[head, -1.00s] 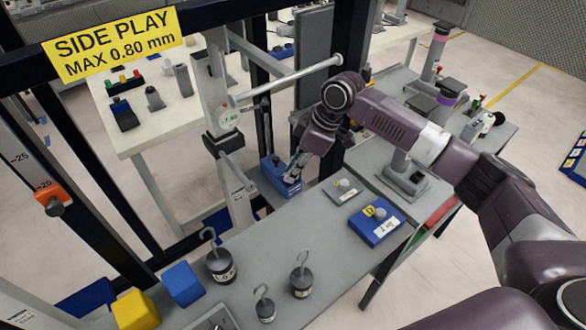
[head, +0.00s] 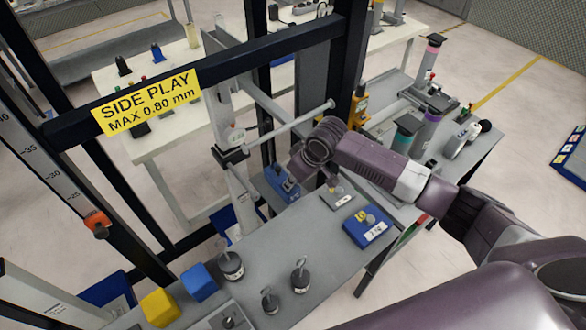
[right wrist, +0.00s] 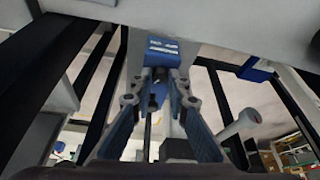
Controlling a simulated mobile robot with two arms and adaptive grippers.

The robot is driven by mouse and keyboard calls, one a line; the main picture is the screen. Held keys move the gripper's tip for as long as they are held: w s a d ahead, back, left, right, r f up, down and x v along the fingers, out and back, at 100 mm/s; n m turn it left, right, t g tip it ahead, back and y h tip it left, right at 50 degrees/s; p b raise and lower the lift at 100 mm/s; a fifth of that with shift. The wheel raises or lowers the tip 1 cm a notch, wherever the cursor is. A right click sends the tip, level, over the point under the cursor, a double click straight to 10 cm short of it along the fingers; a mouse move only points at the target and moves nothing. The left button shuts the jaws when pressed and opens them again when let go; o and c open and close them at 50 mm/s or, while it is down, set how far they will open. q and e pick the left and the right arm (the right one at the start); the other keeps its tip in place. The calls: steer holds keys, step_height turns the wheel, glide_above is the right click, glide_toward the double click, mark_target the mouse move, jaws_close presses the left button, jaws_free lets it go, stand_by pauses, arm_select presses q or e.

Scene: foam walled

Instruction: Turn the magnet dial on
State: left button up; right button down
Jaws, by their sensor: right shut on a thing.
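A blue magnet base (head: 281,183) sits at the far edge of the grey bench in the head view, beside the upright of the frame. It also shows as a blue block with white markings in the right wrist view (right wrist: 163,46). My right gripper (right wrist: 160,80) is at this block, its two fingers closed around a small dark part just beside it, which looks like the dial. Which way the dial points cannot be read. In the head view my right wrist covers most of the fingers. My left gripper is not in view.
A grey plate with a knob (head: 338,197) and a blue box with a knob (head: 368,226) lie just right of the magnet base. Hooked weights (head: 300,277) and blue and yellow blocks (head: 160,307) stand nearer.

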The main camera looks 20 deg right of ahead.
steer(key=m+p, duration=0.2)
steer(key=m+h+p, duration=0.1)
steer(key=m+p, duration=0.1)
steer(key=m+h+p, duration=0.1)
steer(key=m+p, duration=0.1)
steer(key=p, duration=0.1)
steer(key=shift+a+r+m, duration=0.25)
steer(key=shift+a+m, duration=0.05)
steer(key=shift+a, duration=0.1)
steer(key=shift+f+m+h+p, duration=0.1)
steer(key=shift+m+h+p, duration=0.55)
steer(key=shift+m, duration=0.45)
steer(key=shift+f+m+h, duration=0.1)
steer(key=shift+m+h, duration=0.25)
steer(key=shift+m, duration=0.75)
steer(key=c, duration=1.8)
jaws_free()
steer(key=shift+c, duration=0.2)
